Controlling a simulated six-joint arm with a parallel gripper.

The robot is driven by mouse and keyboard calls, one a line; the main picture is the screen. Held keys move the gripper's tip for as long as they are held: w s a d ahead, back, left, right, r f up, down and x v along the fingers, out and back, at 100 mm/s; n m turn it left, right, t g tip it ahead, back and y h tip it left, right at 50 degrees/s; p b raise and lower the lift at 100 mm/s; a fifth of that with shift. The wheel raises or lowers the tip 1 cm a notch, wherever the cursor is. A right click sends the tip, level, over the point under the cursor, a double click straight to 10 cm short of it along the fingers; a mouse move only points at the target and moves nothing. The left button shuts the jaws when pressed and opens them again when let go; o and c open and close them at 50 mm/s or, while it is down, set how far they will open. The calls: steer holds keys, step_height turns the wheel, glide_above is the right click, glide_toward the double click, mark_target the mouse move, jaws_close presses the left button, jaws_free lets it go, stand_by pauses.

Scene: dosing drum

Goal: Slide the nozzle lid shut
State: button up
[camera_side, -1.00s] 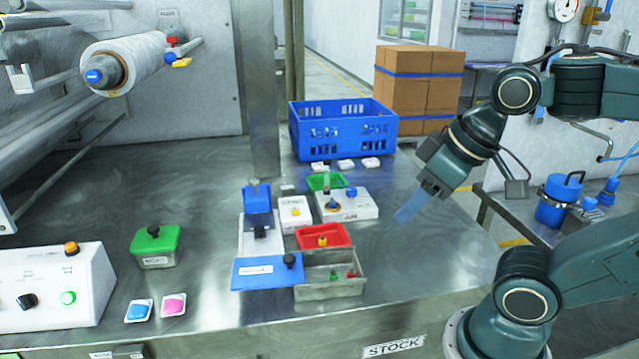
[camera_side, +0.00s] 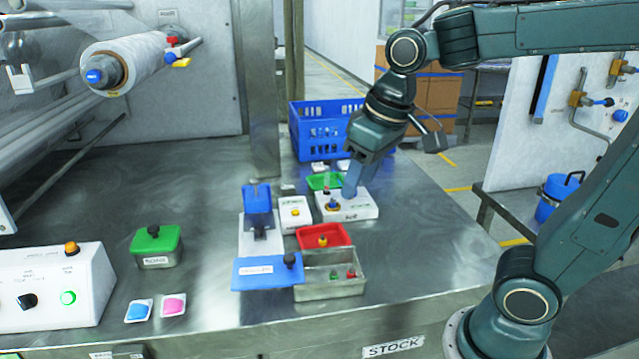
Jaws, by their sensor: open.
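I cannot tell for sure which part is the nozzle lid. A white box (camera_side: 362,211) at the back middle of the bench carries a round yellow and blue part (camera_side: 332,206) on its top. My gripper (camera_side: 350,193) points down over the right half of this box, its blue-grey fingers just beside that round part. The fingers hide the box's blue knob. The gripper is open; whether it touches the knob cannot be seen. A blue plate (camera_side: 262,272) with a black knob (camera_side: 290,260) lies left of an uncovered steel tray (camera_side: 329,289).
A blue stand (camera_side: 257,203), a small white button box (camera_side: 295,212), a red tray (camera_side: 322,231) and a green tray (camera_side: 324,180) crowd around. A blue crate (camera_side: 312,140) stands behind. A green-lidded box (camera_side: 157,242) is at left. The bench's right side is clear.

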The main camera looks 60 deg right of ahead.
steer(key=w+f+g, duration=0.2)
steer(key=w, duration=0.5)
steer(key=g, duration=0.1)
glide_above(289, 257)
step_height(289, 257, down, 5)
steer(key=shift+f, duration=0.15)
step_height(289, 257, down, 14)
steer(key=shift+r, duration=0.2)
stand_by(0.4)
jaws_close()
